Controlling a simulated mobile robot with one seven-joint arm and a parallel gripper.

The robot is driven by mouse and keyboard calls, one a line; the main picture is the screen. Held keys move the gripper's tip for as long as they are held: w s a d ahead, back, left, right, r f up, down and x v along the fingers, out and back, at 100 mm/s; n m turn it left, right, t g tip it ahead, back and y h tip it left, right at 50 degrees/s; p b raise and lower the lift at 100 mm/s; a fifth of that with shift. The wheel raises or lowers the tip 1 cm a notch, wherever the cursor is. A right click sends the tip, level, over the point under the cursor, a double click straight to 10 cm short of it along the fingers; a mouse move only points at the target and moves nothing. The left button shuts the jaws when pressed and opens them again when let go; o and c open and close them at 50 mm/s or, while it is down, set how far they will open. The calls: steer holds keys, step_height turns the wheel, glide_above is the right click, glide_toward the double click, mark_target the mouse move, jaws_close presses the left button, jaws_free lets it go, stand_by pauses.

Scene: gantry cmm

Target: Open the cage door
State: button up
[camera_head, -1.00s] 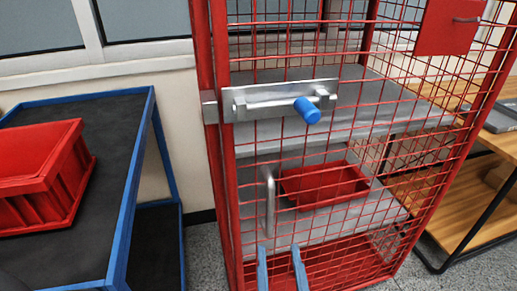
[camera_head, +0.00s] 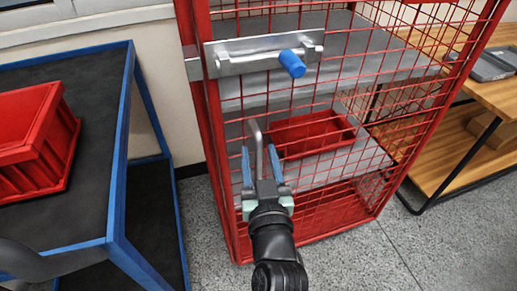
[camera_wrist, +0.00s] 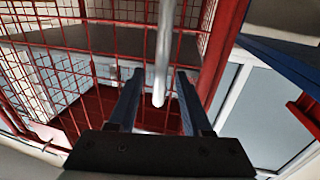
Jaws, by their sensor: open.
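The cage door (camera_head: 345,85) is red wire mesh in a red frame and looks closed. Near its left edge is a metal bolt plate (camera_head: 235,60) with a rod and a blue knob (camera_head: 292,64). I cannot tell whether the rod reaches into the bracket on the left post. Below it is a vertical grey handle (camera_head: 256,135). My gripper (camera_head: 260,165) is open at the handle's lower part, one blue finger on each side. In the wrist view, the handle (camera_wrist: 163,50) stands between the open fingers, with no clear contact.
Inside the cage, a red bin (camera_head: 310,135) sits on a grey shelf (camera_head: 345,172). At left stands a blue-framed cart (camera_head: 95,130) with a red crate (camera_head: 35,140). A wooden bench (camera_head: 450,155) stands at right. Grey floor (camera_head: 350,250) is clear in front of the cage.

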steer(key=shift+w+a, duration=0.1)
steer(key=shift+w, duration=0.65)
steer(key=shift+c, duration=0.3)
jaws_close()
stand_by(0.7)
